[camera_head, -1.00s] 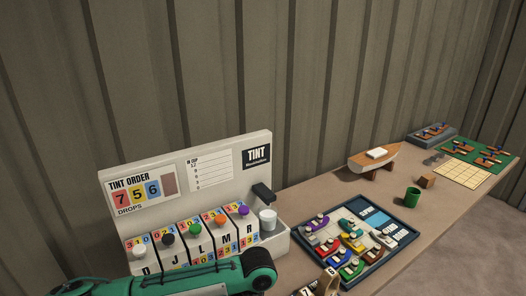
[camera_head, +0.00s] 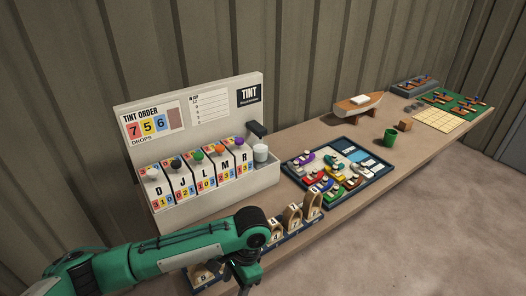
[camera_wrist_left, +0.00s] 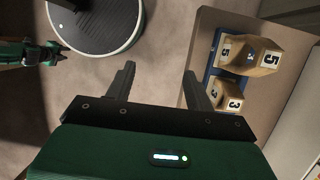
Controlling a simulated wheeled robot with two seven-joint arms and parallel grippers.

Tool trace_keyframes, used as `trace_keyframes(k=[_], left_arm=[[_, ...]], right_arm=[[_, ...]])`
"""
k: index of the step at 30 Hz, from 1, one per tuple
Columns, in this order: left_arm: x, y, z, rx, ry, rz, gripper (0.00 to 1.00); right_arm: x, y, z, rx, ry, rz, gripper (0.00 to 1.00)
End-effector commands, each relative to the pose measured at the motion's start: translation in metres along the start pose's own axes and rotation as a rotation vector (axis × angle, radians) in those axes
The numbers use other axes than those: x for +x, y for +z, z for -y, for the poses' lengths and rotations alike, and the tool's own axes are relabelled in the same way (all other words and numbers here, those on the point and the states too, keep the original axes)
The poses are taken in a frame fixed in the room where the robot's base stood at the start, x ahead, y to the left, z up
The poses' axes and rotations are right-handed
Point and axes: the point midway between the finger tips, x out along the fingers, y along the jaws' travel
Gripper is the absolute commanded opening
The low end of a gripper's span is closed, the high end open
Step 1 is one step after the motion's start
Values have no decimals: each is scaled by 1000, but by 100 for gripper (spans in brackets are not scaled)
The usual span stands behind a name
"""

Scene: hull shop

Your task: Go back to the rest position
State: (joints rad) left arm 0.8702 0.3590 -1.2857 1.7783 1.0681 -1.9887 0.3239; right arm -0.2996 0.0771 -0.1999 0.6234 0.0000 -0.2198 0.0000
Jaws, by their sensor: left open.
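My left arm comes in from the lower left of the head view. Its gripper (camera_head: 243,277) points down in front of the table's near edge, partly cut by the frame. In the left wrist view my left gripper (camera_wrist_left: 160,88) has its two dark fingers spread wide, with only bare floor between them. It holds nothing.
Numbered wooden blocks (camera_wrist_left: 262,62) on a blue rack lie right of the fingers. Floor in front is clear.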

Motion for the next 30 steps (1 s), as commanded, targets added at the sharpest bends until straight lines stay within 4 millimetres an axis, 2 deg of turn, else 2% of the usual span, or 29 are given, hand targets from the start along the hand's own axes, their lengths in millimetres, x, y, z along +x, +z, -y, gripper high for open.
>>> trace_keyframes(k=[7, 18, 23, 30], left_arm=[[7, -10, -28, 25, 47, -98, 54], [13, -22, -81, -12, 161, -373, 54], [15, -18, -92, -90, 201, -501, 54], [27, 7, -89, -266, 218, -642, 54]], right_arm=[[1, -7, -2, 0, 2, -8, 36], [0, 7, -1, -1, 1, 10, 36], [0, 4, -4, -2, 4, 7, 36], [0, 4, -4, -2, 4, 6, 36]])
